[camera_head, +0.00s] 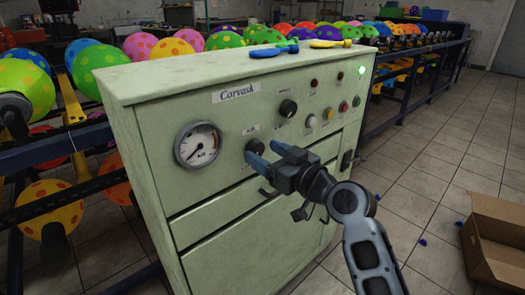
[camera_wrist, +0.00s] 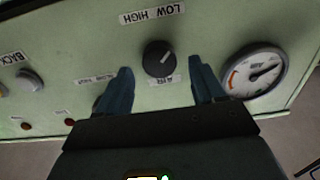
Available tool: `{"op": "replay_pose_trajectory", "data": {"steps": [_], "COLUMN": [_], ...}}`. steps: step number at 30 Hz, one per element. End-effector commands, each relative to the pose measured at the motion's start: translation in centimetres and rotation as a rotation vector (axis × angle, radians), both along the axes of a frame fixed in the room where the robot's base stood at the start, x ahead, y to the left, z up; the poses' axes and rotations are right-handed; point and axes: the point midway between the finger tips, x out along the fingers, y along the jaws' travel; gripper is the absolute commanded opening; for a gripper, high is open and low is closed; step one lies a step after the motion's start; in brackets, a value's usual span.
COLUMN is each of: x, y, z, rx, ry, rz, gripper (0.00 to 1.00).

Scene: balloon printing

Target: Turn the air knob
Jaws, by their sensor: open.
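The air knob (camera_wrist: 158,58) is a round black knob with a pale pointer line on the pale green cabinet (camera_head: 130,83). It sits between a "LOW HIGH" label and a smaller label that seems to read "AIR". In the head view the knob (camera_head: 254,147) shows right of the gauge, partly covered by my blue fingers. My gripper (camera_wrist: 160,66) is open, with one finger on each side of the knob in the wrist view. Gaps show between fingers and knob, so it is not gripped. My gripper (camera_head: 260,151) is close to the panel in the head view; exact depth is unclear.
A round pressure gauge (camera_head: 198,144) is left of the knob. Another black knob (camera_head: 288,108) and several coloured buttons are up and to the right. Two balloon-pump-like tools, blue (camera_head: 274,50) and yellow (camera_head: 330,43), lie on top. Balloon racks flank the cabinet; a cardboard box (camera_head: 495,240) stands right.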

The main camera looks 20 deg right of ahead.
Motion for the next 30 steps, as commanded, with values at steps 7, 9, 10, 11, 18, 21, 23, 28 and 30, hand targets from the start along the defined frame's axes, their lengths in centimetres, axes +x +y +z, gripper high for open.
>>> {"op": "replay_pose_trajectory", "data": {"steps": [7, 9, 10, 11, 18, 21, 23, 28, 30], "x": [1.6, 1.6, 1.7, 1.6, 1.6, 1.6, 1.6, 1.6, 1.6], "y": [0.6, 0.6, 0.6, 0.6, 0.5, 0.5, 0.5, 0.5, 0.5], "z": [0.0, 0.0, 0.0, 0.0, 0.0, 0.0, 0.0, 0.0, 0.0], "rx": [0.001, 0.001, 0.001, 0.001, 0.001, 0.001, 0.001, 0.001, 0.001], "ry": [0.000, 0.000, 0.000, 0.000, 0.000, 0.000, 0.000, 0.000, 0.000], "rz": [0.000, 0.000, 0.000, 0.000, -0.001, -0.001, -0.001, -0.001, -0.001], "gripper": [0.68, 0.68, 0.68, 0.68, 0.56, 0.46, 0.40, 0.24, 0.17]}}
